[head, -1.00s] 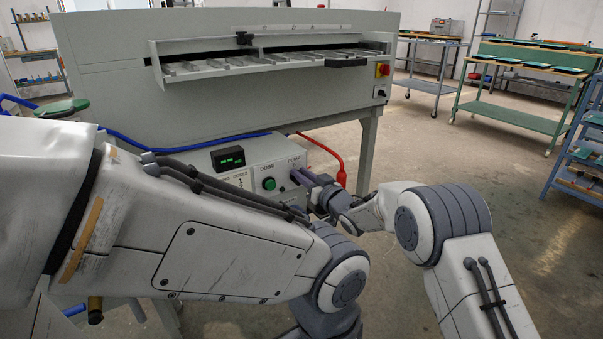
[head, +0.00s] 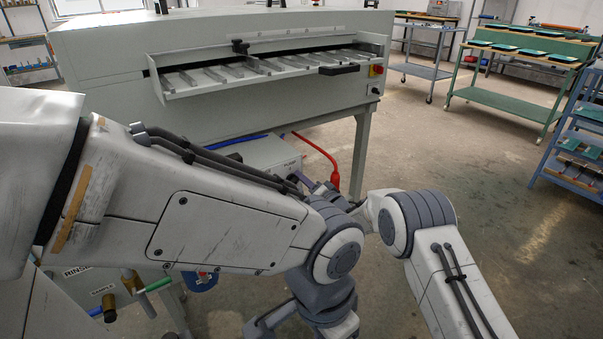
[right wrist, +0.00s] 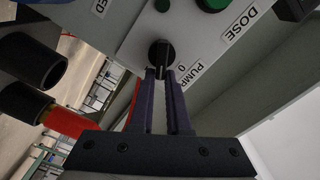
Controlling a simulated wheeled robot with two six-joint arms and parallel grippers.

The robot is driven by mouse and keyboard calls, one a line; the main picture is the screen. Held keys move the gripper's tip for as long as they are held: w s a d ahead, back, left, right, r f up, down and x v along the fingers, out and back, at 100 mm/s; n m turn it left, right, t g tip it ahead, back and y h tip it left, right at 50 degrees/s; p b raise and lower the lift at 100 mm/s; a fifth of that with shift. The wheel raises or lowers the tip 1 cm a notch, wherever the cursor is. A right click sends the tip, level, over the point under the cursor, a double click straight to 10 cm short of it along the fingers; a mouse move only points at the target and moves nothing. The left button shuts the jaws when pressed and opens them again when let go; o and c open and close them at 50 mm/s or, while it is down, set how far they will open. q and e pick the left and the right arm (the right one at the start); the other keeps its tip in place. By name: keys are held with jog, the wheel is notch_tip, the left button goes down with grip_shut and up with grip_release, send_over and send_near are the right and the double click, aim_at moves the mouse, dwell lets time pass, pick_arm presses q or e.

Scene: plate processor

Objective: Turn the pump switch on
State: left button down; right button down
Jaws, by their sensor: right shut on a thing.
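The pump switch (right wrist: 161,54) is a black rotary knob on a pale control panel, beside the letters PUMP and a 0. My right gripper (right wrist: 164,76) has its two dark purple fingers closed at the knob in the right wrist view. In the head view my right gripper (head: 298,179) reaches the control box (head: 266,152) under the machine. My left arm hides most of that box's front, including the switch. The knob's exact turn is hard to read. A grey part at the end of my left arm shows at the bottom, but its jaws are unclear.
The big grey plate processor (head: 110,75) stands above the box. A red hose (head: 318,147) hangs at its right. A green DOSE button (right wrist: 213,4) is near the switch. Green benches (head: 500,103) and a blue rack (head: 572,150) stand at right, with open floor between.

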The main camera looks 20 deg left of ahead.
jog(key=m, duration=0.1)
jog(key=f+m+p, duration=0.1)
jog(key=m, duration=0.1)
jog(key=shift+s+a+f+g, duration=0.2)
jog(key=shift+s+f+g, duration=0.1)
jog(key=shift+s, duration=0.05)
jog(key=shift+f+m+p, duration=0.2)
jog(key=shift+m+p, duration=0.15)
jog(key=shift+m, duration=1.15)
jog(key=c, duration=0.9)
grip_release()
jog(key=shift+r, duration=0.15)
jog(key=shift+w+d+r, duration=0.1)
jog(key=shift+w, duration=0.05)
